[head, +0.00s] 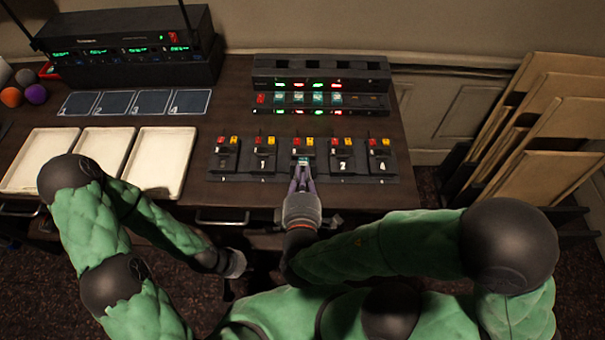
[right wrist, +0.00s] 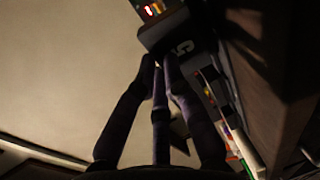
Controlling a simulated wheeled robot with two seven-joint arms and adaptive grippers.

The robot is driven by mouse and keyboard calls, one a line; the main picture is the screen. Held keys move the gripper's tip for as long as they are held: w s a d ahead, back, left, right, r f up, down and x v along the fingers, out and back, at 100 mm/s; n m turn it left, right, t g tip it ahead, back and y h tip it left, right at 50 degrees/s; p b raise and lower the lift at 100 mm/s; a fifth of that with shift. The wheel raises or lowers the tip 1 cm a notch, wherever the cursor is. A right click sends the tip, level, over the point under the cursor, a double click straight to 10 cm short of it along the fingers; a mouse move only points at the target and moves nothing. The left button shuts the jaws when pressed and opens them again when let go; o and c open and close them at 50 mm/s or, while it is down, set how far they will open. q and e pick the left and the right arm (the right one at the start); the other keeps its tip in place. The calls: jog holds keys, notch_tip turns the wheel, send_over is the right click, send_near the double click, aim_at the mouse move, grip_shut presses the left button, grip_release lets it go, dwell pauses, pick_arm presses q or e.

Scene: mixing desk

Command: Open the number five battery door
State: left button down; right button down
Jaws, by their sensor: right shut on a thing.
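The number five pack (head: 303,146) stands in the middle slot of a dark rack.
Similar packs stand on both sides, close to my right gripper, such as one to the left (head: 264,160) and one to the right (head: 342,160). A receiver unit (head: 320,78) stands behind. White trays (head: 160,160) lie left; boards (head: 550,120) lean at right.

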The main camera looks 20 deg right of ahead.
jog(key=c, duration=1.3)
grip_release()
jog(key=shift+s, duration=0.15)
jog(key=shift+v, duration=2.2)
jog(key=v, duration=0.7)
jog(key=shift+s, duration=0.15)
